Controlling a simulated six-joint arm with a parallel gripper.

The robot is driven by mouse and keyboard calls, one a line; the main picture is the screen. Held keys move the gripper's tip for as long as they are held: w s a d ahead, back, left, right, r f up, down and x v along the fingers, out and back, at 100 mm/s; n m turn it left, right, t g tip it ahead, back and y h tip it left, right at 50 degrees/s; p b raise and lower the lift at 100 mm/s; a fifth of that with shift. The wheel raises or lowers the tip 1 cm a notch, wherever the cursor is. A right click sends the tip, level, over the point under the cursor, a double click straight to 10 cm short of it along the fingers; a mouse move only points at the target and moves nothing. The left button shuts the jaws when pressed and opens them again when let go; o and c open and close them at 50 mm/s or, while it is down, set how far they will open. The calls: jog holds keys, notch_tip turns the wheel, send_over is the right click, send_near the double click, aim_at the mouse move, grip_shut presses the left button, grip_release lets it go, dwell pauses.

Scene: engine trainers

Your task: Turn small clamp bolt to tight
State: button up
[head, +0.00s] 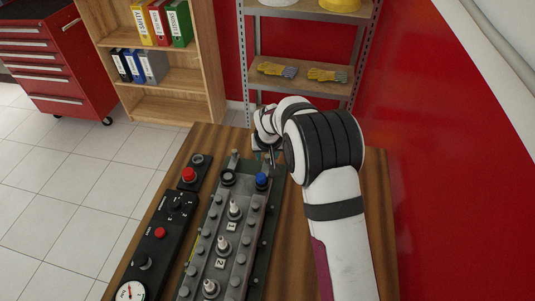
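The engine trainer block (231,222) lies lengthwise on the wooden table, with rows of bolts and several upright spark-plug-like parts along its top. My gripper (269,158) points down at the far right end of the block, close to the blue cap (262,179). Its dark fingers are small and partly hidden by my arm, so I cannot tell whether they are open or shut. I cannot pick out the small clamp bolt; it may be hidden at the gripper or too small to tell.
A black control panel (166,231) with red buttons and a gauge (131,291) runs along the block's left side. The wooden table (296,250) is bare to the right. A bookshelf (170,106), a metal rack (309,87) with gloves and a red tool cabinet (62,60) stand behind.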

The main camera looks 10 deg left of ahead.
grip_shut()
jog(key=shift+s+a+m+h, duration=0.1)
jog(key=shift+m+h, duration=0.5)
jog(key=shift+m, duration=1)
jog(key=shift+o, duration=1)
grip_release()
